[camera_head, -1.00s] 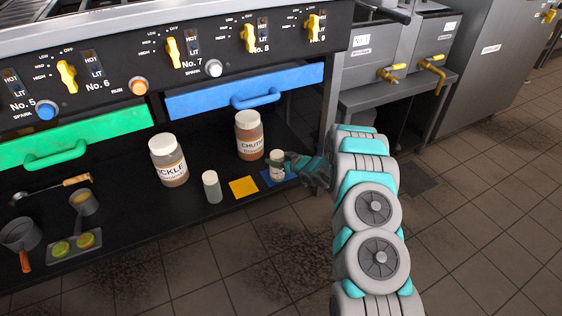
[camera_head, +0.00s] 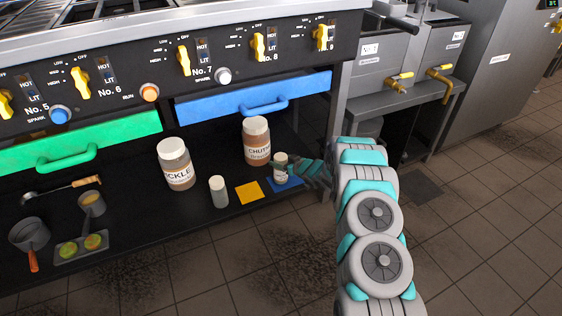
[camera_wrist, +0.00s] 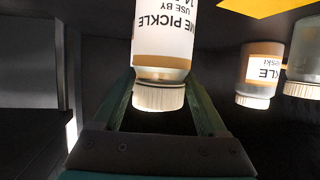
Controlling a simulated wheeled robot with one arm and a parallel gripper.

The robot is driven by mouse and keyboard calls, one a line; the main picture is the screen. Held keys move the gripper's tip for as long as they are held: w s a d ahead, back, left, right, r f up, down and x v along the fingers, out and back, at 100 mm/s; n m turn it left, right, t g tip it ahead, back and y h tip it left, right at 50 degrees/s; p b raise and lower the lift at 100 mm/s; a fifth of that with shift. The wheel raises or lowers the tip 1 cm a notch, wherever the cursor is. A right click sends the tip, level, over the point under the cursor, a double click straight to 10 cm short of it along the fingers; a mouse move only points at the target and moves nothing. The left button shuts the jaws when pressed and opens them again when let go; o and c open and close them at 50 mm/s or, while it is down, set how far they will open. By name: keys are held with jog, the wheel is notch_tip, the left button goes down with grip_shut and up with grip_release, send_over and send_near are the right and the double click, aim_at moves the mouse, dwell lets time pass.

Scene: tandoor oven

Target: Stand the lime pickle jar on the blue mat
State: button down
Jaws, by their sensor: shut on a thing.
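The lime pickle jar (camera_head: 281,169) is small, with a white label and pale lid. It stands upright at the blue mat (camera_head: 292,183), which shows around its base. I cannot tell whether the base touches the mat. My gripper (camera_head: 291,169) reaches in from the right and is shut on the jar. In the wrist view, which is upside down, the jar (camera_wrist: 163,42) sits between the two fingers of my gripper (camera_wrist: 160,98), gripped near its ribbed lid. The blue mat is not visible there.
A yellow mat (camera_head: 249,192) lies left of the blue one. A small grey jar (camera_head: 218,191), a large chutney jar (camera_head: 257,143) and a large pickle jar (camera_head: 176,165) stand nearby on the black shelf. Pans and a ladle (camera_head: 65,189) lie far left. The blue drawer (camera_head: 215,103) overhangs behind.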

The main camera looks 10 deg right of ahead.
jog(key=shift+f, duration=0.5)
grip_release()
jog(key=v, duration=0.7)
dwell(0.6)
jog(key=s+d+b, duration=0.2)
jog(key=s+d, duration=0.1)
jog(key=s, duration=0.6)
jog(key=shift+s, duration=0.3)
jog(key=shift+d, duration=0.1)
